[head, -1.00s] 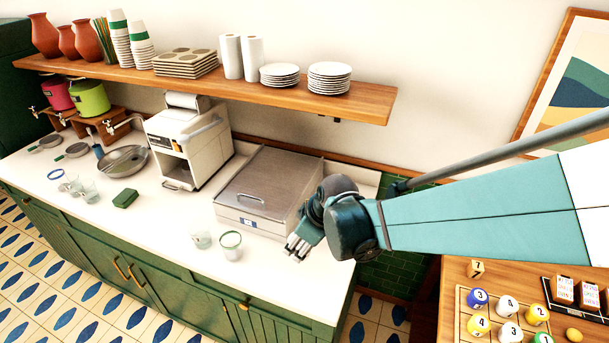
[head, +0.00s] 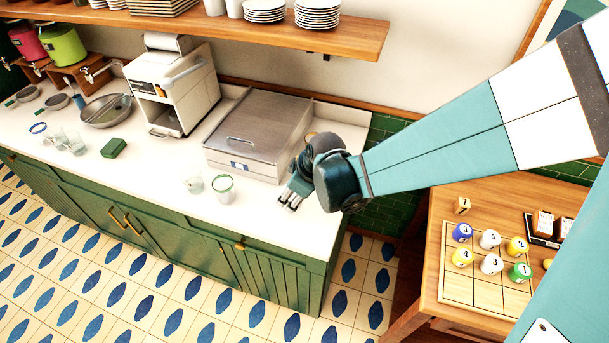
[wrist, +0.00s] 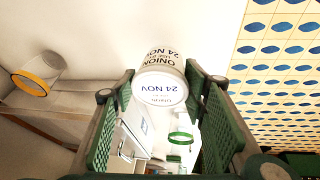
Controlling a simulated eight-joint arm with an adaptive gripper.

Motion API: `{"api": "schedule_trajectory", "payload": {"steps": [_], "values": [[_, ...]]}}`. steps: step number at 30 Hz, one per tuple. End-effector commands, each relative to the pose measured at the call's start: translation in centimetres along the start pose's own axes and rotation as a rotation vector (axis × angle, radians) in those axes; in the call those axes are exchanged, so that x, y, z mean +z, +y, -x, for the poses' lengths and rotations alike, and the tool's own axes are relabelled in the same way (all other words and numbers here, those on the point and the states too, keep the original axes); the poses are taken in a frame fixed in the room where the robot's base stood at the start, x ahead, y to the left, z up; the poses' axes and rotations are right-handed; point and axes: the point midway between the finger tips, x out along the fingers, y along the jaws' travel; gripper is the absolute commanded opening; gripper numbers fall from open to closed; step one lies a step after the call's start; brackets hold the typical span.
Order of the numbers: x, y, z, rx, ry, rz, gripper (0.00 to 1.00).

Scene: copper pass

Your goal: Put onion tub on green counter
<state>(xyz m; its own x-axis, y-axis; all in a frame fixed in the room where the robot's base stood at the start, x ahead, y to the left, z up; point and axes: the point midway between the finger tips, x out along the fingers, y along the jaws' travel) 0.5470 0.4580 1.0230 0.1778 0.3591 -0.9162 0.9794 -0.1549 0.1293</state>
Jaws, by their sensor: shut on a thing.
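The onion tub (wrist: 162,80) is a pale round tub with a white lid, marked ONION and 24 NOV. It shows between the two green fingers of my gripper (wrist: 165,92) in the wrist view. My gripper is shut on it. In the head view my gripper (head: 291,199) is over the right end of the green counter (head: 262,215), which has a white top and green cabinet fronts. The tub cannot be made out clearly there, behind the gripper and wrist.
A green-rimmed glass (head: 222,188) and another clear glass (head: 194,184) stand left of my gripper. A steel-lidded box (head: 257,132) is behind them. A yellow-rimmed container (wrist: 34,82) shows in the wrist view. A wooden table (head: 430,285) with numbered pieces stands right.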

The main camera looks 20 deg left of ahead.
Motion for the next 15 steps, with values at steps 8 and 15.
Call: {"api": "schedule_trajectory", "payload": {"steps": [8,15], "values": [[0.5,-0.2,-1.2,0.000,0.000,0.000,0.29],[1.3,-0.4,-3.2,0.000,0.000,0.000,0.29]]}}
